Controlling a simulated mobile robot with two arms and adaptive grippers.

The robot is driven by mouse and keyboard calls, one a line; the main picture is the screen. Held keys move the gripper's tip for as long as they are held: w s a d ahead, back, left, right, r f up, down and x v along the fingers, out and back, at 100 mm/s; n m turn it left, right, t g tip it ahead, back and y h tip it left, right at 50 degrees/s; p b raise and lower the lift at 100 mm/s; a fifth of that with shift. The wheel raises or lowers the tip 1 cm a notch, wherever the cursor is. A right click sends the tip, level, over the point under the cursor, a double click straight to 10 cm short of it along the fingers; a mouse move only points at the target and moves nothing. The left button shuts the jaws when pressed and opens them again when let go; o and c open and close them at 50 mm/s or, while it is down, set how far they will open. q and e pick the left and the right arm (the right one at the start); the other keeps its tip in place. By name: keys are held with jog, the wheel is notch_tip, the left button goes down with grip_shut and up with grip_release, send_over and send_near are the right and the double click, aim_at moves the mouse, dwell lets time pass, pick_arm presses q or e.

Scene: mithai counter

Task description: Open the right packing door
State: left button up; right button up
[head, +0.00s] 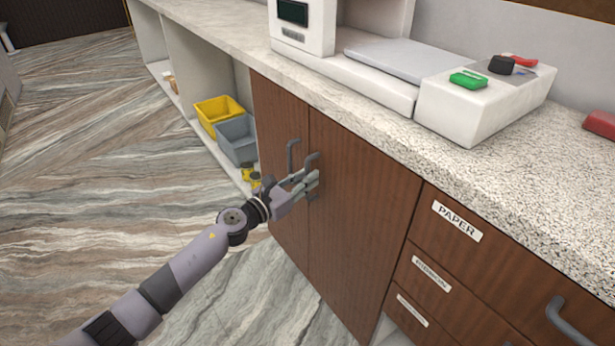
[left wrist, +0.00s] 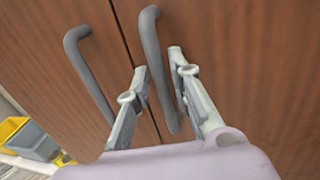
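The right packing door (head: 360,215) is a brown wood panel under the counter, closed and flush with the left door (head: 281,150). Its grey bar handle (head: 312,158) is upright near the seam; it also shows in the left wrist view (left wrist: 150,40). My left gripper (head: 312,182) is at this handle. The finger contact is partly hidden. My right gripper is out of view.
The left door's handle (left wrist: 90,75) is close beside my left gripper. Labelled drawers (head: 455,250) are to the right. A yellow bin (head: 218,106) and a grey bin (head: 236,138) sit on the open shelf at left. The floor before the doors is clear.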

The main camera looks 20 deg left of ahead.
pick_arm(q)
jog(key=shift+w+d, duration=0.25)
jog(key=shift+w, duration=0.2)
grip_shut()
dwell(0.5)
